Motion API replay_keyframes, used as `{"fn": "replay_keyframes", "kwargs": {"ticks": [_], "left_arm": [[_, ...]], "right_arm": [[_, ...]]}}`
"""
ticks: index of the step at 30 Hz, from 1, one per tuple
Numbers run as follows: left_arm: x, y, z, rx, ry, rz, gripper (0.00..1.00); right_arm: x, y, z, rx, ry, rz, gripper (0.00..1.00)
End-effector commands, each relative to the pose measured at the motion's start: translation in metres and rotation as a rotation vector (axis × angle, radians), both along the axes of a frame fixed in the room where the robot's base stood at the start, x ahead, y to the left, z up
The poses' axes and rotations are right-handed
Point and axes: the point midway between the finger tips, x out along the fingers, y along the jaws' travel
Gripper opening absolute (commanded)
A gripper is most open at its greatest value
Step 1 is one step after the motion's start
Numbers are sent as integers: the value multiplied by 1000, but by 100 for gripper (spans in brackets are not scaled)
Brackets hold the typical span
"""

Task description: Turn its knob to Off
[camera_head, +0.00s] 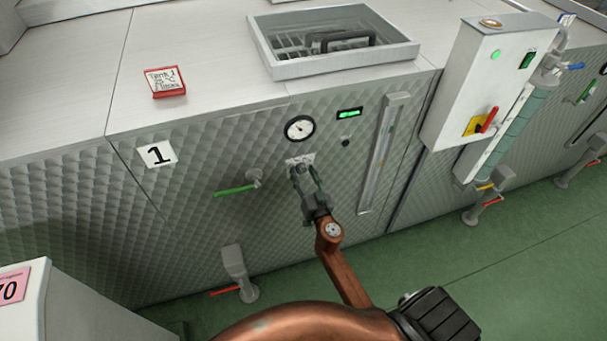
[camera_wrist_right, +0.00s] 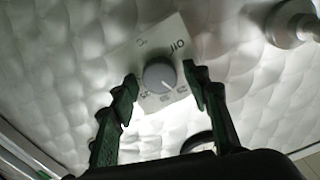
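The knob (camera_wrist_right: 159,76) is a round grey dial on a white label plate (camera_wrist_right: 175,30) in the right wrist view. "Off" is printed above it to the right, and small numbers lie below it. A pointer mark seems to face the lower right, away from "Off". In the head view the label plate (camera_head: 300,160) sits below the round gauge on tank 1. My right gripper (camera_wrist_right: 161,79) has its green fingers on both sides of the knob, with small gaps visible; it also shows in the head view (camera_head: 306,178), covering part of the knob. My left gripper is out of view.
The gauge (camera_head: 299,128), green display (camera_head: 349,113) and green-handled valve (camera_head: 236,190) are close by on the quilted metal front. A red-handled drain valve (camera_head: 238,280) stands lower left. A control box with a red switch (camera_head: 488,120) stands right. Green floor is open at right.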

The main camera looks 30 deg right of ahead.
Motion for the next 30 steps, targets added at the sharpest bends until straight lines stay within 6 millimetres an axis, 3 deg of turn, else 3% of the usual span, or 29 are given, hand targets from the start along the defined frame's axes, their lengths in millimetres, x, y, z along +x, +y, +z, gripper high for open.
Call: {"fn": "replay_keyframes", "kwargs": {"ticks": [15, 30], "left_arm": [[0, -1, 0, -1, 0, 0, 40], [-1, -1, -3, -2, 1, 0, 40]], "right_arm": [[0, 0, 0, 0, 0, 0, 6], [0, 0, -1, -133, 32, 0, 5]]}}
